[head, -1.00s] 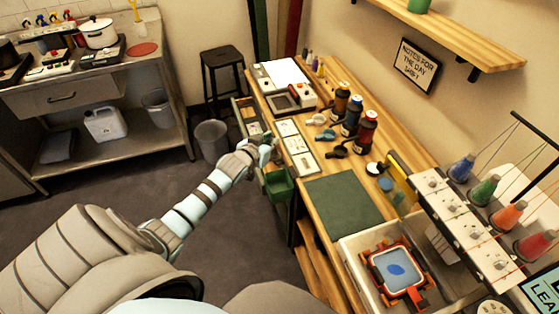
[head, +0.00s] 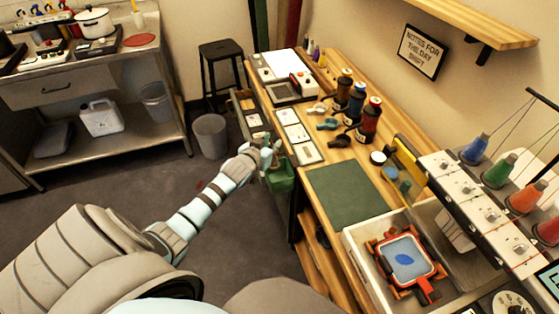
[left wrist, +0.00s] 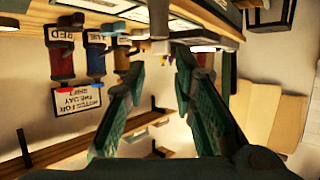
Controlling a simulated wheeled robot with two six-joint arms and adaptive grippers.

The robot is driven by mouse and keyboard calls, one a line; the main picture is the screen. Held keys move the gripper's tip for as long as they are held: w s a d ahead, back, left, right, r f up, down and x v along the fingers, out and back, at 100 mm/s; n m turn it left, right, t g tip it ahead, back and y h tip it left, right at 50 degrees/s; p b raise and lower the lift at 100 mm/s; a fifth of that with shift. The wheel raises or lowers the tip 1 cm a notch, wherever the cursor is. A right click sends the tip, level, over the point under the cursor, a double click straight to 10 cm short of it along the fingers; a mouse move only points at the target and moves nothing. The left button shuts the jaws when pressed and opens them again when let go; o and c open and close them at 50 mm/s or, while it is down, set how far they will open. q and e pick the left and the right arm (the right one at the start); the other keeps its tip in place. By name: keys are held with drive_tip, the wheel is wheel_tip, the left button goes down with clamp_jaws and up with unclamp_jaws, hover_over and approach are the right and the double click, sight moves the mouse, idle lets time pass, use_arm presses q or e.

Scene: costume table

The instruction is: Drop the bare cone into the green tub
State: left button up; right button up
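The green tub (head: 281,179) hangs at the left edge of the wooden bench in the head view. My left gripper (head: 268,153) is just above and beside it, overlapping its upper rim in the picture. The inside of the tub is hidden by the gripper and the viewing angle. My right gripper is not in view.
The bench carries a green mat (head: 345,194), several dark bottles (head: 354,104) and a pale box with a red-framed screen (head: 405,260). Several thread cones, such as the green one (head: 499,170), stand at the right. A grey bin (head: 209,136) stands on the floor.

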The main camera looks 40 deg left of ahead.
use_arm(q)
drive_tip(key=shift+o, duration=0.6)
drive_tip(key=v, duration=1.2)
